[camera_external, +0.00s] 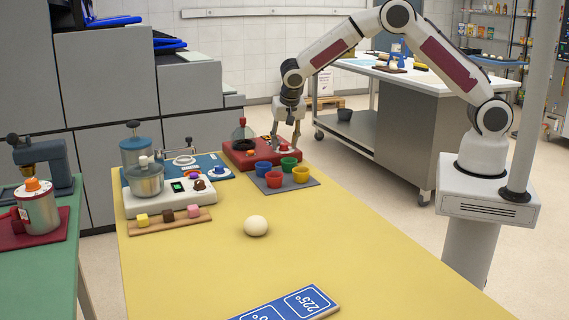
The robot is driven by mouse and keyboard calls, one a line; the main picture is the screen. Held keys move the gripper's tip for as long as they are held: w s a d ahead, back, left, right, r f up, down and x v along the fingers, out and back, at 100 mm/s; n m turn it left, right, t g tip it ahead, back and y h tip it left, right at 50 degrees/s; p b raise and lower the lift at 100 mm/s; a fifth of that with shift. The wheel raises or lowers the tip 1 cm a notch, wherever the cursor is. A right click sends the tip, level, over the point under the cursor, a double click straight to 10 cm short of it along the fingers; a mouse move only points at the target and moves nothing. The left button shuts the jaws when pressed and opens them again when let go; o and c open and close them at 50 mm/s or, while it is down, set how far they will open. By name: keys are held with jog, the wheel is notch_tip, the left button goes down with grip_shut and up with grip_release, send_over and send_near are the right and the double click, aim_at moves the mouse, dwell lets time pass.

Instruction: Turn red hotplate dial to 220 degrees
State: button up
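The red hotplate (238,160) sits at the far end of the yellow table. A glass vessel with a red top (241,131) stands at its back. A small red-and-white dial (284,148) shows at its right side, close under my gripper. My gripper (286,148) points down over this right side with its two fingers spread around the dial. I cannot tell whether the fingers touch it. The dial's setting is too small to read.
Red, green and yellow cups (301,175) stand on a grey mat just in front of the hotplate. A white scale-like device (150,203) and a blue plate device (212,163) stand to the left. A white ball (256,226) lies mid-table; the near table is mostly clear.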

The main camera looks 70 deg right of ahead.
jog(key=v, duration=0.7)
jog(key=shift+r, duration=0.15)
jog(key=shift+a+n, duration=0.15)
jog(key=shift+n, duration=0.15)
dwell(0.4)
jog(key=s+f+n+g, duration=0.1)
jog(key=s+n+g, duration=0.1)
jog(key=s+n, duration=0.5)
jog(key=s+d+r+n+t+y, duration=0.1)
jog(key=s+r, duration=0.4)
jog(key=s, duration=0.6)
jog(key=s+d+r+n+t+y, duration=0.1)
jog(key=s+r, duration=0.4)
jog(key=s, duration=0.6)
jog(key=s+d+r+n+t+y, duration=0.1)
jog(key=s+d+r+t, duration=0.1)
jog(key=s+r, duration=0.4)
jog(key=shift+s+t+y, duration=0.3)
jog(key=shift+s+t, duration=0.2)
jog(key=shift+s, duration=1.95)
